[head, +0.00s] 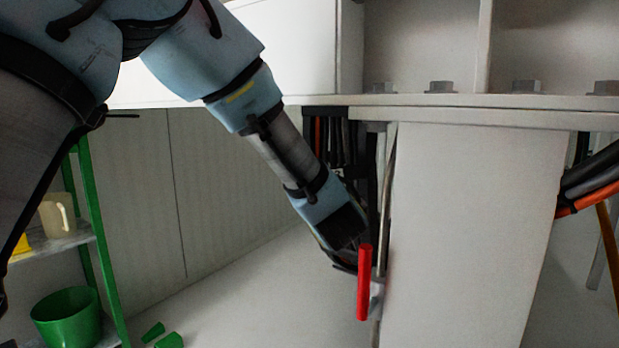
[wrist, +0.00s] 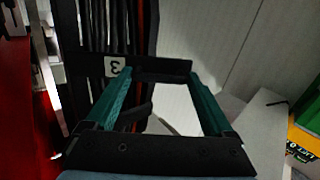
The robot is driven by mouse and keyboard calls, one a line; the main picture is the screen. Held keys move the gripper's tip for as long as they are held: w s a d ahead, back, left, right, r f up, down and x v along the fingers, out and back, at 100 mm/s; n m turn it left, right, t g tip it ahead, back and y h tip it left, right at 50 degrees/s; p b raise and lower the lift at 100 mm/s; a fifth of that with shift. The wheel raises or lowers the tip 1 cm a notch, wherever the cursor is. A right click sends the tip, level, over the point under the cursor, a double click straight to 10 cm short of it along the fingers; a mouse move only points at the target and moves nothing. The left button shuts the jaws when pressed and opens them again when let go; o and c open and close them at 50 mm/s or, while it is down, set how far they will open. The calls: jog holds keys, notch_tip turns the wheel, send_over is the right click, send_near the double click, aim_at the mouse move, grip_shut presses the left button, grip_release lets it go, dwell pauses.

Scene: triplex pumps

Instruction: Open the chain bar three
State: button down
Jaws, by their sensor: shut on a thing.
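A black bar (wrist: 158,69) with a white label bearing an upside-down 3 (wrist: 115,66) lies across the fingertips in the wrist view. My gripper (wrist: 163,74) has its teal fingers set apart and is shut on this bar near its right end. In the head view my gripper (head: 345,255) points down and right, close to the left side of the white pump support. Its fingertips are dark and partly hidden there, and the bar cannot be made out clearly.
A red upright handle (head: 364,282) stands just right of my gripper, by the white support (head: 465,220). Dark and orange hoses (head: 325,140) hang behind. A green shelf (head: 92,235) and green bucket (head: 68,318) are at left. Floor between is mostly clear.

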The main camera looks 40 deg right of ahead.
jog(key=shift+s+n+t+y, duration=0.3)
jog(key=shift+s+n+y, duration=0.1)
jog(key=shift+a, duration=0.1)
grip_release()
dwell(0.3)
